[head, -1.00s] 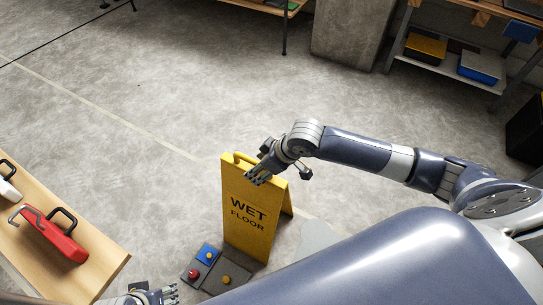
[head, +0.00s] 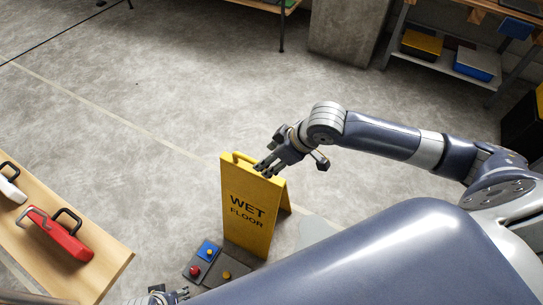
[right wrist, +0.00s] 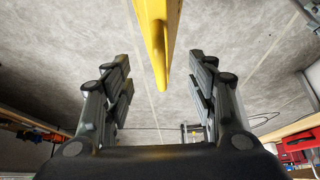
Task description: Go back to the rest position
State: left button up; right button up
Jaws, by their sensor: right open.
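The yellow wet floor sign (head: 249,222) stands upright and spread on the grey floor in the head view. My right gripper (head: 268,168) is near the sign's top edge, overlapping it in the picture. In the right wrist view my right gripper (right wrist: 160,92) is open. A yellow part of the sign (right wrist: 158,40) shows between its fingers in that view, with gaps on both sides and no finger touching it. My left gripper (head: 172,295) is at the bottom edge of the head view, mostly cut off, so its opening cannot be judged.
A wooden table (head: 105,262) with a red tool (head: 60,238) is at left. Shelves (head: 440,62) stand back right. Open floor lies beyond.

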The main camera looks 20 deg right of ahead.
jog(key=s+a+f, duration=0.1)
jog(key=s+a, duration=0.5)
jog(key=a, duration=0.1)
jog(key=s+d+f+m+g+h, duration=0.1)
jog(key=s+d+f+m+h, duration=0.2)
jog(key=s+d+m, duration=0.55)
jog(key=s+f+n+g, duration=0.1)
jog(key=s+f+n, duration=0.25)
jog(key=f, duration=1.55)
pick_arm(q)
jog(key=s+a+f+p, duration=0.1)
jog(key=s+f+p, duration=0.2)
jog(key=s+p, duration=0.6)
jog(key=s+a+f+g+p, duration=0.1)
jog(key=s+a+f+p, duration=0.1)
jog(key=s+p, duration=0.7)
jog(key=shift+s+a+f+g, duration=0.15)
jog(key=shift+s+f+g, duration=0.15)
jog(key=shift+s+f, duration=0.25)
pick_arm(e)
jog(key=s+d+f+g, duration=0.1)
jog(key=s+d+f, duration=0.1)
jog(key=s, duration=0.7)
jog(key=s+d+f, duration=0.1)
jog(key=s+f, duration=0.3)
jog(key=s, duration=0.6)
jog(key=shift+s+d+g+h, duration=0.2)
jog(key=shift+d+g+h, duration=0.1)
jog(key=shift+d+g, duration=0.1)
